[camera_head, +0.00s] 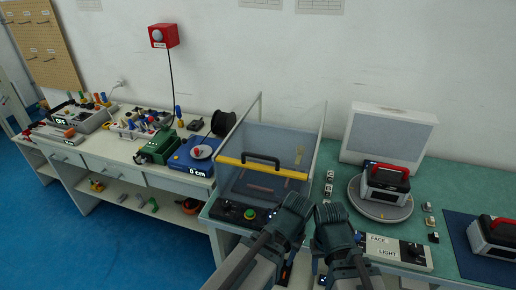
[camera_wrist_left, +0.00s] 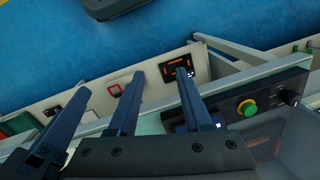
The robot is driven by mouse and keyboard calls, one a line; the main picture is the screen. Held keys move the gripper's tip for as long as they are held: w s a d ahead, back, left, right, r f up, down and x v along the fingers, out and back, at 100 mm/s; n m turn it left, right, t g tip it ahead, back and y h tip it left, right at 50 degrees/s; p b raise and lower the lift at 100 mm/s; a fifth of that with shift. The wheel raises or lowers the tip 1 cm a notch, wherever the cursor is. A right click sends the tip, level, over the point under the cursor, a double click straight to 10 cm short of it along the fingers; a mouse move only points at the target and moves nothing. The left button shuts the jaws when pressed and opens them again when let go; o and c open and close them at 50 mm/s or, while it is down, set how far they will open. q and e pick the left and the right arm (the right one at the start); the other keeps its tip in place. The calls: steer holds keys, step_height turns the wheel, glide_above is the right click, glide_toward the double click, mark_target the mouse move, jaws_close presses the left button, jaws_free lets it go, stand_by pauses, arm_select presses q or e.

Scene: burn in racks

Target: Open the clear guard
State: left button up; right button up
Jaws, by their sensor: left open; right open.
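The clear guard (camera_head: 285,143) is a see-through panel on an enclosure at the middle of the bench. A yellow bar (camera_head: 292,174) crosses it, with a black handle (camera_head: 262,158) on the bar. The guard looks lowered. My left gripper (camera_head: 297,200) is open and empty, below and right of the handle and apart from it. In the left wrist view, its fingers (camera_wrist_left: 160,75) hang near the control panel (camera_wrist_left: 262,105). My right gripper (camera_head: 328,212) is open and empty, close beside the left one, in front of the enclosure.
A green button (camera_head: 250,214) sits on the enclosure's front panel. Small blocks (camera_head: 329,182) stand just right of the enclosure. Farther right are a round turntable (camera_head: 370,207) with a red-handled device (camera_head: 386,183). A blue device (camera_head: 190,160) and a black spool (camera_head: 223,123) stand left.

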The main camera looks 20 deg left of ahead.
arm_select(q)
steer(key=w+a+r+n+t+h+p, duration=0.1)
steer(key=w+a+r+n+p, duration=0.2)
steer(key=w+r+n+p, duration=0.5)
steer(key=w+a+r+n+p, duration=0.3)
steer(key=w+r+p, duration=0.1)
steer(key=r+p, duration=0.65)
step_height(320, 180, up, 14)
steer(key=n+t+p, duration=0.1)
steer(key=n+p, duration=0.9)
steer(key=p, duration=0.2)
glide_above(260, 156)
steer(key=s, duration=0.3)
steer(key=shift+w+a+f, duration=0.1)
steer(key=shift+a+f, duration=0.05)
steer(key=shift+f, duration=0.15)
steer(key=shift+f, duration=0.1)
steer(key=w+f+b, duration=0.1)
steer(key=f+b, duration=0.8)
steer(key=w+f+b, duration=0.1)
steer(key=f+b, duration=0.3)
steer(key=b, duration=0.1)
steer(key=shift+w+f, duration=0.2)
steer(key=shift+w, duration=0.15)
steer(key=shift+r, duration=0.1)
jaws_close()
